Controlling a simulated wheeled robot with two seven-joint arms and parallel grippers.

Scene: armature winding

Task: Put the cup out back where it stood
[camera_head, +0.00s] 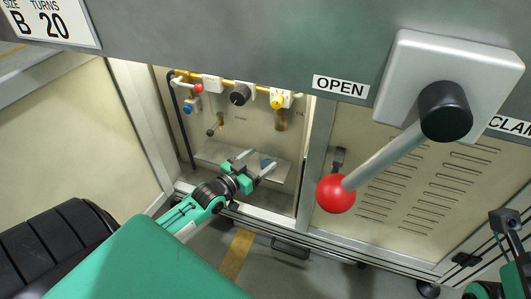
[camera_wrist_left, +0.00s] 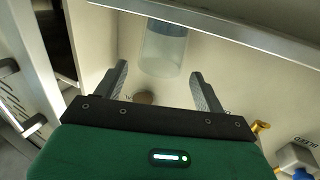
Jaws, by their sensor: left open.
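The cup is a clear, pale vessel with a bluish band, standing in the open cabinet bay. In the left wrist view the cup (camera_wrist_left: 163,50) is ahead, between the lines of my two fingers, with gaps on both sides. In the head view only a small bluish part of the cup (camera_head: 266,162) shows above the shelf (camera_head: 213,153). My left gripper (camera_head: 262,159) reaches into the bay, open and empty; its fingers also show in the left wrist view (camera_wrist_left: 159,70).
Valves and knobs hang above the shelf: a red knob (camera_head: 199,88), a blue one (camera_head: 187,109), a black one (camera_head: 240,94) and a yellow one (camera_head: 277,102). A red-balled lever (camera_head: 336,194) sticks out at the right, near the OPEN label (camera_head: 341,86).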

